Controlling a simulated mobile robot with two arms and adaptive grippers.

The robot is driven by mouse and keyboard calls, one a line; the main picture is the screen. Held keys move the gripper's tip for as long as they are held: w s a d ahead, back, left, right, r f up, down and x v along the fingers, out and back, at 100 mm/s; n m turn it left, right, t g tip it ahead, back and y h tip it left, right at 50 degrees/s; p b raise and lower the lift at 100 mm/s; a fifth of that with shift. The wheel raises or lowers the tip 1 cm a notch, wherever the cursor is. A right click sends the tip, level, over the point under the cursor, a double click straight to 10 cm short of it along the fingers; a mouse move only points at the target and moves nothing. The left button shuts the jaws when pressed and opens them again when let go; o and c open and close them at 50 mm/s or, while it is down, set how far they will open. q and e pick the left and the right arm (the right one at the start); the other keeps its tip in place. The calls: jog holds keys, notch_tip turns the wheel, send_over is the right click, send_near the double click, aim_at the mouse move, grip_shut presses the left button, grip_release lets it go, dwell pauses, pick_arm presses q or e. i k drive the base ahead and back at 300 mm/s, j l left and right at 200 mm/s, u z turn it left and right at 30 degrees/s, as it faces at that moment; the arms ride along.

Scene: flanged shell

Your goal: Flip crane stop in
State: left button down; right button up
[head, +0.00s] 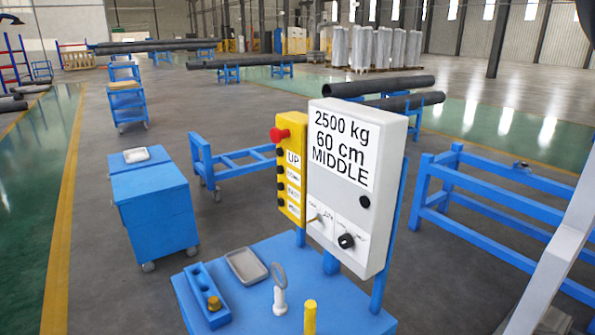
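A white control box (349,190) stands on blue posts at the back of a blue cart. Its sign reads 2500 kg, 60 cm, MIDDLE. Low on its front are a small toggle switch (314,219) at left and a black knob (346,240) at right; their labels are too small to read. A black round part (364,202) sits above the knob. Beside it, a yellow panel (291,173) has a red mushroom button (279,134), several black buttons and an UP label. I cannot tell which control is the crane stop. Neither gripper shows.
The blue cart top (250,307) holds a grey tray (246,266), a blue block (207,296), a white ring-topped piece (279,290) and a yellow post (310,317). A blue cabinet (155,210) stands left and a blue frame (485,200) right.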

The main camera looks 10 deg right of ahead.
aim_at(276, 135)
jog(key=i+j+u, duration=0.1)
jog(key=j+u, duration=0.25)
jog(key=i+j+u, duration=0.1)
jog(key=u, duration=0.25)
jog(key=i+j+u, duration=0.3)
jog(key=k+l, duration=0.1)
